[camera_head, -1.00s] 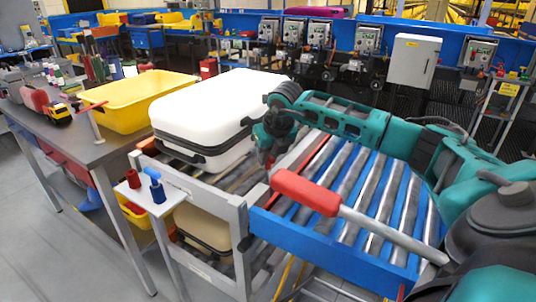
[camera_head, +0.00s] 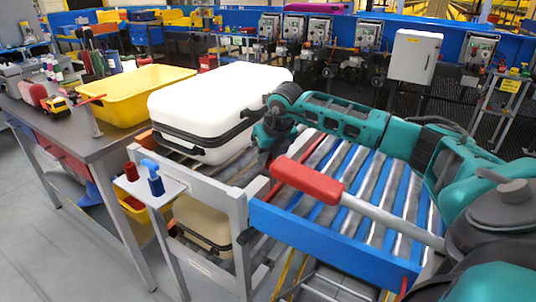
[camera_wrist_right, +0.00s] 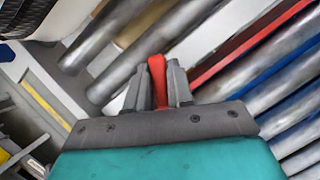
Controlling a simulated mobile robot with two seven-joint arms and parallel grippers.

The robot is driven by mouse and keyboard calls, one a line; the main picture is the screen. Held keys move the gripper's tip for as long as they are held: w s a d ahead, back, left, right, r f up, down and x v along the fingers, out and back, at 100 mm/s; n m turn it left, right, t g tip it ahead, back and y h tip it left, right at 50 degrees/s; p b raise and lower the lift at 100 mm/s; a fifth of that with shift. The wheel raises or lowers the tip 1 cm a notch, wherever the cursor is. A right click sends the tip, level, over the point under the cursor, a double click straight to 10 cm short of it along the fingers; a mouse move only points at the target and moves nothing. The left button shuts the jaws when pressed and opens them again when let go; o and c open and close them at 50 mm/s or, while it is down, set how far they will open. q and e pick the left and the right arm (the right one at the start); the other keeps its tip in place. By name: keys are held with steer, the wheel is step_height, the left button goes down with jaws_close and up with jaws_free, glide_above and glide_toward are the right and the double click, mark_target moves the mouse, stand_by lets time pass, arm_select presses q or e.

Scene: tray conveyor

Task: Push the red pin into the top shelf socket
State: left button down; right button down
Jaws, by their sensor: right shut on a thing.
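My right gripper (camera_head: 265,158) hangs beside the right end of the white case, above the rollers, and shows small and dark in the head view. In the right wrist view its fingers (camera_wrist_right: 160,88) are shut on the red pin (camera_wrist_right: 157,70), which stands up between them. The pin cannot be made out in the head view. A small white shelf (camera_head: 172,192) sticks out at the left end of the grey frame. A red upright piece (camera_head: 131,172) and a blue piece with a knob (camera_head: 153,178) stand on it. My left gripper is out of view.
A white case (camera_head: 215,105) stands on the rollers left of my gripper. A beige case (camera_head: 203,222) lies below. A yellow bin (camera_head: 140,95) sits on the left table.

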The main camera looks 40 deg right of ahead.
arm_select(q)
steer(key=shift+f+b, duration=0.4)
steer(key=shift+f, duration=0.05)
arm_select(e)
steer(key=shift+f, duration=0.6)
steer(key=c, duration=0.9)
jaws_free()
steer(key=shift+v, duration=1)
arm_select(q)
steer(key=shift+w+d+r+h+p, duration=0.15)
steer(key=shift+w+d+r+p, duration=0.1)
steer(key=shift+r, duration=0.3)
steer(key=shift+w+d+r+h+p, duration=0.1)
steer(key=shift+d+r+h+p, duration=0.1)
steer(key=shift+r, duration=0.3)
arm_select(e)
steer(key=v, duration=1.1)
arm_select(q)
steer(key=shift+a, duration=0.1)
